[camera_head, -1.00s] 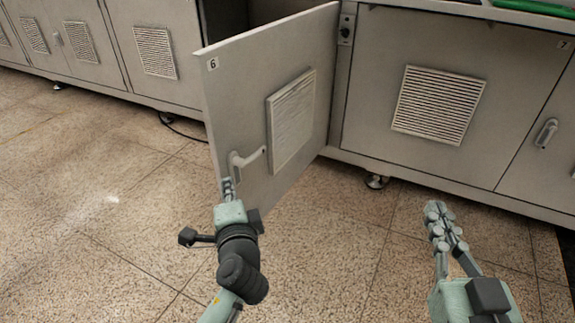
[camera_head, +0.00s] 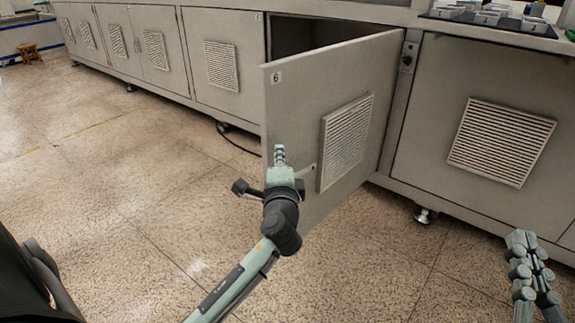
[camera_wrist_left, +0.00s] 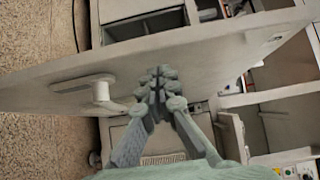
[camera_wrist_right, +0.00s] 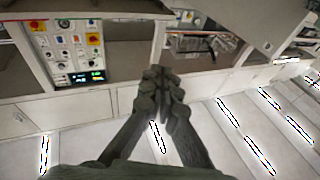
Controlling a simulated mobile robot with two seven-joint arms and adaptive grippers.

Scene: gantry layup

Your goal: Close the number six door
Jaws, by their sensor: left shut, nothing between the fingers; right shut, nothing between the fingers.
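The number six door (camera_head: 300,110) stands open, swung out from the cabinet, with a "6" label at its upper left corner and a vent panel. Its handle (camera_head: 312,170) is mostly hidden behind my left gripper in the head view; it shows whole in the left wrist view (camera_wrist_left: 90,86). My left gripper (camera_head: 280,152) is shut and empty, in front of the door's outer face near its free edge; I cannot tell whether it touches. My right gripper (camera_head: 524,242) is shut and empty, low at the right, apart from the door.
The dark cabinet opening (camera_head: 310,32) shows behind the door. A closed vented panel (camera_head: 490,130) stands to the right, and more closed cabinets (camera_head: 222,65) run left. A caster (camera_head: 425,215) sits under the cabinet. The tiled floor is clear at the left.

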